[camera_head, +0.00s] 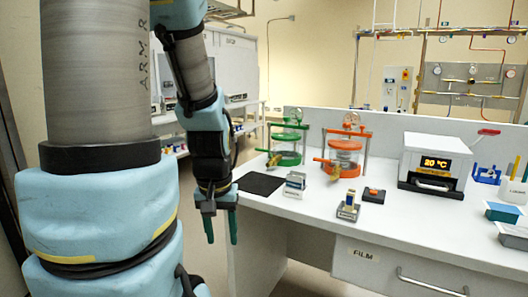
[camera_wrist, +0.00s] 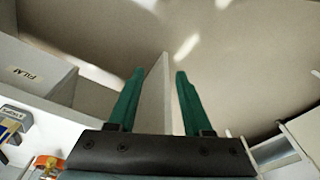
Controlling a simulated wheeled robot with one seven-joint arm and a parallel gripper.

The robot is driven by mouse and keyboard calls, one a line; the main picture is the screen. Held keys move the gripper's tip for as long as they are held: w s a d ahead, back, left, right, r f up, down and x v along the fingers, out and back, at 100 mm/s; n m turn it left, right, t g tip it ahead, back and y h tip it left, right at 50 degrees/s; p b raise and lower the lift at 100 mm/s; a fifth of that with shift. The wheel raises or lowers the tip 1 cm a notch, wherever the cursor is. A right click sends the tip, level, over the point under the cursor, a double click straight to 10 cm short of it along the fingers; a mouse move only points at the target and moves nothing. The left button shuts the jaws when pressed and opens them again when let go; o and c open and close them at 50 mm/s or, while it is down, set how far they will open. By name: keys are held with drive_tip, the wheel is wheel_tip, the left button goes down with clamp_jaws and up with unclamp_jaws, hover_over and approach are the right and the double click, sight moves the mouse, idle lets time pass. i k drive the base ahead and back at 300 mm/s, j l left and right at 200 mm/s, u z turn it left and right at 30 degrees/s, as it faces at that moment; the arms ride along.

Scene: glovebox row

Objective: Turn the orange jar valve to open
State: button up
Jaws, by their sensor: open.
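The orange jar (camera_head: 343,155) stands on the white bench in an orange frame, right of a similar green jar (camera_head: 287,143).
A black mat (camera_head: 260,184), small labelled blocks (camera_head: 295,184) and a dark box with an orange button (camera_head: 374,195) lie near the jars. The FILM drawer (camera_head: 390,268) is below the benchtop. Floor space lies beneath my gripper.

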sight(338, 163)
drive_tip(key=i+l+u, duration=0.1)
drive_tip(key=l+u, duration=0.8)
drive_tip(key=l, duration=0.15)
drive_tip(key=i+l, duration=0.05)
